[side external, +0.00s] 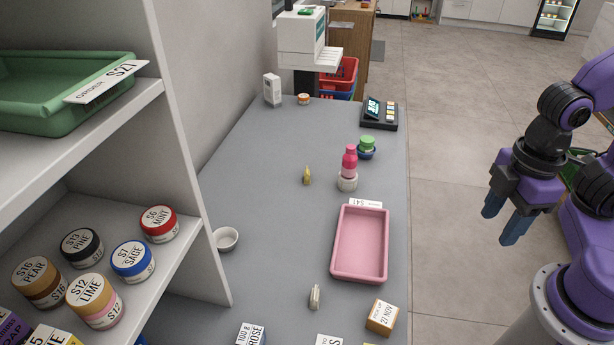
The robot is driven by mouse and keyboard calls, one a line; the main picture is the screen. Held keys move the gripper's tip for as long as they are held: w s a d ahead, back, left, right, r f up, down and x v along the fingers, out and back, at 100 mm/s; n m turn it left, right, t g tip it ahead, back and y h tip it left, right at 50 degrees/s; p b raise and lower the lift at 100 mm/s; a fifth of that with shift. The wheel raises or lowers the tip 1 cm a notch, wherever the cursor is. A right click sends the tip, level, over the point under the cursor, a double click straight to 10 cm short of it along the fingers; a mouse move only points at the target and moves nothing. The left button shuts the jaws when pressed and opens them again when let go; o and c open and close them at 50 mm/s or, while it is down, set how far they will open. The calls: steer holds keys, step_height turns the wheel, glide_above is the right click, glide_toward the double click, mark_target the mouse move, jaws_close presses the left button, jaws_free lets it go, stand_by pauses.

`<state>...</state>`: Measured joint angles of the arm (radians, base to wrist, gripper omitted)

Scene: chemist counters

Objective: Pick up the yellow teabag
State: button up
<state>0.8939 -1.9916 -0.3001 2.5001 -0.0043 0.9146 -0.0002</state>
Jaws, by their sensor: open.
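A small yellow teabag (307,175) appears to stand on the grey counter (260,150), left of a pink-topped bottle (349,160). My gripper (506,228) is at the right, beyond the counter's right edge, with its two blue fingers apart and nothing between them. It is well away from the yellow teabag. A second small item, whitish (315,296), stands nearer the front of the counter; I cannot tell exactly what it is.
A pink tray (337,262) lies at the counter's right. A white bowl (225,240) is at the left, beside shelves of labelled jars (133,261). A green-topped jar (367,147), a keypad device (379,113) and a small box (382,318) line the right side. The counter's middle is clear.

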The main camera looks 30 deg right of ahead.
steer(key=w+a+f+n+t+h, duration=0.1)
steer(key=w+f+n+t+h, duration=0.15)
steer(key=w, duration=0.55)
steer(key=w+a+f+n+t+h, duration=0.1)
steer(key=w+a+n+h, duration=0.15)
steer(key=w, duration=0.55)
steer(key=w+a+f+n+t+h, duration=0.2)
steer(key=w+f+n, duration=0.15)
steer(key=w, duration=0.55)
steer(key=w+a+f+n+t+h, duration=0.1)
steer(key=w+a+f+n+t, duration=0.25)
steer(key=w, duration=0.45)
steer(key=n+t, duration=0.2)
steer(key=n, duration=0.3)
glide_toward(307, 171)
steer(key=x, duration=0.7)
steer(key=shift+s+d+r, duration=0.1)
steer(key=shift+d, duration=0.1)
steer(key=w, duration=0.1)
steer(key=w+d+f, duration=0.1)
steer(key=w+f, duration=0.1)
steer(key=shift+d+f, duration=0.25)
steer(key=shift+d, duration=0.1)
steer(key=shift+w+d+f, duration=0.15)
steer(key=shift+w+d, duration=0.05)
steer(key=shift+w, duration=0.25)
steer(key=shift+c, duration=0.3)
jaws_close()
